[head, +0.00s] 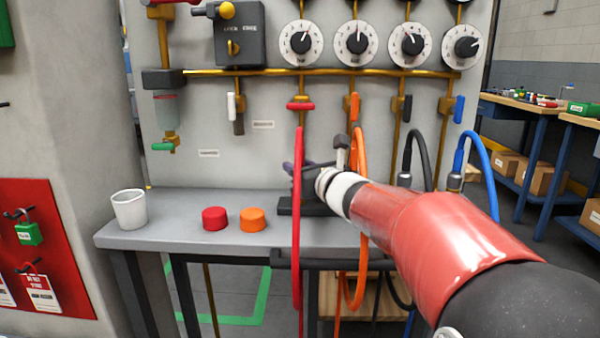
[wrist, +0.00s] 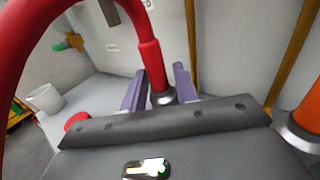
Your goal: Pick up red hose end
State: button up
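The red hose (head: 297,230) hangs as a long loop over the front of the bench in the head view. In the wrist view its red end (wrist: 150,66), with a metal collar at the bottom, stands upright between the two purple fingers of my gripper (wrist: 159,82). Slim gaps show between the fingers and the collar, so the gripper looks open around it. In the head view my gripper (head: 291,168) is just behind the red hose, and the hose end is hidden there.
The orange hose (head: 361,200) hangs close to the right of my gripper. Black (head: 424,150) and blue (head: 485,165) hoses stand further right. A red cap (head: 214,218), an orange cap (head: 253,219) and a white cup (head: 129,209) sit on the grey bench (head: 180,232). The valve panel rises behind.

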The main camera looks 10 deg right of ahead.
aim_at(302, 152)
jog(key=c, duration=0.4)
jog(key=shift+r, duration=1.55)
jog(key=shift+s+d+r, duration=0.1)
jog(key=shift+s+r, duration=0.15)
jog(key=shift+s, duration=0.05)
jog(key=b+v, duration=0.1)
jog(key=v, duration=1.6)
jog(key=shift+s+f, duration=0.15)
jog(key=shift+s, duration=0.05)
jog(key=shift+r+p, duration=0.85)
jog(key=shift+r, duration=0.7)
